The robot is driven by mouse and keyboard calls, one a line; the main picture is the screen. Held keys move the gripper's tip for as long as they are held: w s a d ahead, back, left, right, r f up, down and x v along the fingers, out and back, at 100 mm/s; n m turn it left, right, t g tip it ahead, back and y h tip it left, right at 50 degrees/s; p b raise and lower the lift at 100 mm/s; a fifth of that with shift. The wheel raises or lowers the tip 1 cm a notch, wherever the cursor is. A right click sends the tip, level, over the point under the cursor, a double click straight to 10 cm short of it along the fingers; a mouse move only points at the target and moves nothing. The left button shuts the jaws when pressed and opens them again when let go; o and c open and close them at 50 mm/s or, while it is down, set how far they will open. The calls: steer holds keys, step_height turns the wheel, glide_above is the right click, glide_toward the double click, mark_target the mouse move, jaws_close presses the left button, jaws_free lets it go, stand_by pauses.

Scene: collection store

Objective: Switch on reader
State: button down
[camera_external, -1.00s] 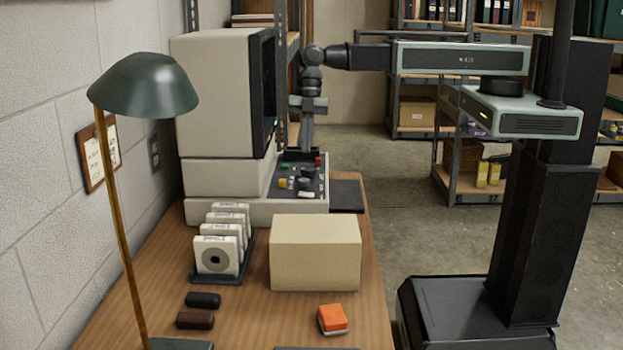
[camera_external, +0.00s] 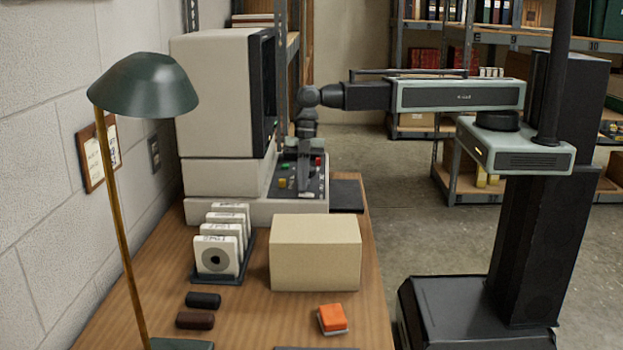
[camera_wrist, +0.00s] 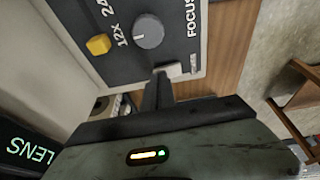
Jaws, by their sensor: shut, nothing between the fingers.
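The reader (camera_external: 215,95) is a large beige machine at the back left of the desk, its dark screen side facing right. Its sloped control panel (camera_external: 317,188) carries green, yellow and red buttons and dark knobs. My gripper (camera_external: 303,190) is shut and empty, pointing down at the panel and hiding part of it. In the wrist view my fingertips (camera_wrist: 160,80) are beside a small pale piece (camera_wrist: 175,71) at the panel's edge. A yellow knob (camera_wrist: 98,44) and a grey dial (camera_wrist: 149,32) show beyond, near "12X" and "FOCUS" lettering. Contact cannot be told.
A cardboard box (camera_external: 315,252), a rack of white reels (camera_external: 218,254), an orange block (camera_external: 332,318) and a green lamp (camera_external: 145,85) stand on the desk. Green "LENS" letters (camera_wrist: 30,150) show on a dark surface. Open floor lies to the right.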

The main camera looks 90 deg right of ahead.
steer(key=shift+f, duration=0.15)
steer(key=shift+s, duration=0.75)
steer(key=shift+r, duration=0.2)
steer(key=shift+r+p, duration=0.55)
steer(key=shift+p, duration=0.3)
steer(key=p+v, duration=1.2)
steer(key=shift+s+a+r, duration=0.2)
steer(key=shift+a+r, duration=0.1)
steer(key=shift+r, duration=0.15)
